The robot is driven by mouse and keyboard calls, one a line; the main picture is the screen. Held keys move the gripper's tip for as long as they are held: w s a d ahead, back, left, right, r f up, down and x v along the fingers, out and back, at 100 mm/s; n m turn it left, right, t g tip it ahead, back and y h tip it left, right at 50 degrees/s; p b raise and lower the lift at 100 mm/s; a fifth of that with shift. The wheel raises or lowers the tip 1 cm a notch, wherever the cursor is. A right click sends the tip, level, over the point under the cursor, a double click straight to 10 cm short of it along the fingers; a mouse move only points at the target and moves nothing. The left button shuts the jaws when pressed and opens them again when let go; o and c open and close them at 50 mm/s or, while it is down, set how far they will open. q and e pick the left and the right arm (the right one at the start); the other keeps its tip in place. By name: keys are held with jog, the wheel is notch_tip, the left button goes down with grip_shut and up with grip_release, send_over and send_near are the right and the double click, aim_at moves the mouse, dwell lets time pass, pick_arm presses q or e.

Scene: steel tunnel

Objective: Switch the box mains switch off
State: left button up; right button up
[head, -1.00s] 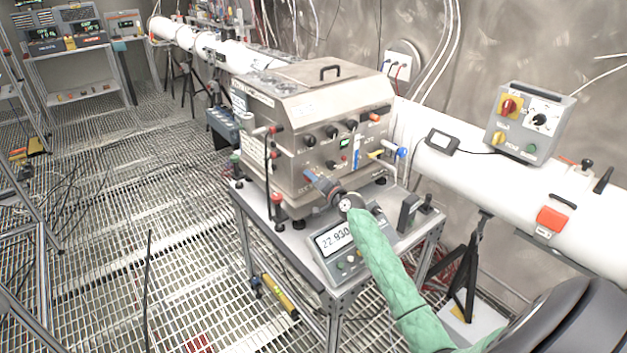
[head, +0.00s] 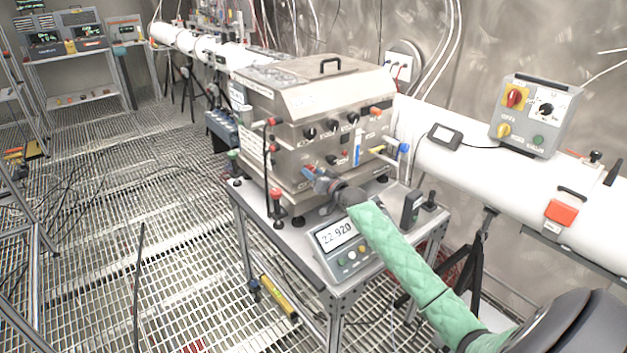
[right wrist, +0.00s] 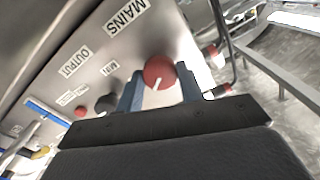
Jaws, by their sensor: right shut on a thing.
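The steel box (head: 325,105) stands on a metal cart. Its mains switch is a red round knob (right wrist: 159,72) with a white pointer line, beside the MAINS label (right wrist: 125,15) in the right wrist view. The pointer line points down towards my gripper. My right gripper (right wrist: 160,88) has its two blue fingers on either side of this knob and is shut on it. In the head view the right gripper (head: 312,176) is at the lower front of the box, and it hides the knob there. My left gripper is not in view.
A grey meter with a digital display (head: 338,233) sits on the cart under my right arm. A red-topped post (head: 276,200) stands at the cart's left. A white pipe (head: 480,175) with a control box (head: 535,115) runs along the right.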

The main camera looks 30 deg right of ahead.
pick_arm(q)
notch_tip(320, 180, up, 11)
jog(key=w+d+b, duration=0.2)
jog(key=b, duration=0.1)
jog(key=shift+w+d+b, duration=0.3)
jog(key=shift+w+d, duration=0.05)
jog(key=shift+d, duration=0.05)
pick_arm(e)
jog(key=n, duration=1.1)
jog(key=o, duration=1)
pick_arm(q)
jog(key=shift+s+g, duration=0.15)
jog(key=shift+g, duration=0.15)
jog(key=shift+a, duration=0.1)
